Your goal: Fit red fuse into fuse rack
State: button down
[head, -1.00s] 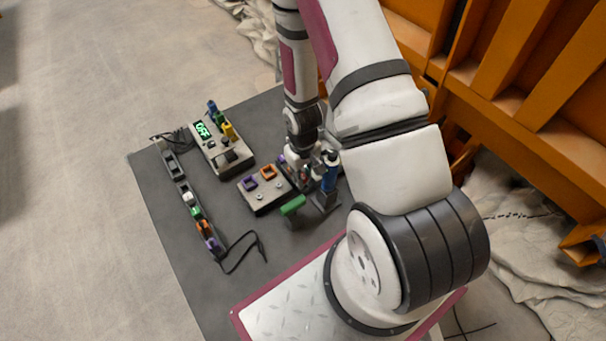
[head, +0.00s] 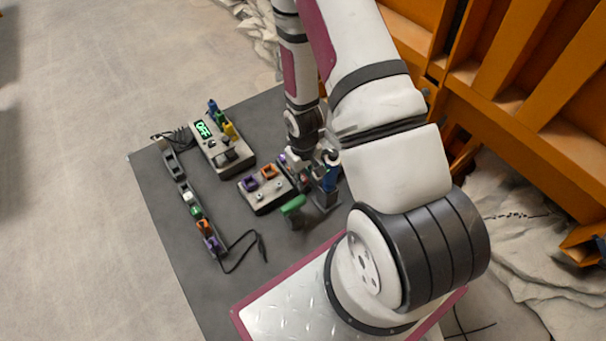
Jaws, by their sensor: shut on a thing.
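My gripper (head: 307,176) is low over the right end of a grey block with purple and orange square sockets, beside a blue-handled tool. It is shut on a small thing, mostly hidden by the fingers. A faint reddish spot there fits the red fuse, but its outline and any contact below are not clear. No other red fuse shows. Which unit is the fuse rack is not certain: a long narrow strip (head: 175,171) at the left holds white, green, orange and purple pieces, with a dark empty-looking part at its far end.
The grey socket block (head: 262,204) lies left of my gripper. A box with a green "OFF" display (head: 203,129) holds blue, green and yellow pieces. A blue-handled tool (head: 330,179) stands at the right, a green-handled one (head: 293,206) in front. Black cable (head: 262,247) lies near the strip. The mat's front left is clear.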

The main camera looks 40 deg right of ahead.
aim_at(303, 178)
jog(key=shift+f, duration=0.75)
dwell(0.3)
jog(key=c, duration=1.3)
grip_release()
jog(key=o, duration=0.4)
jog(key=shift+o, duration=0.3)
jog(key=shift+r+p, duration=1.55)
jog(key=shift+r, duration=2.45)
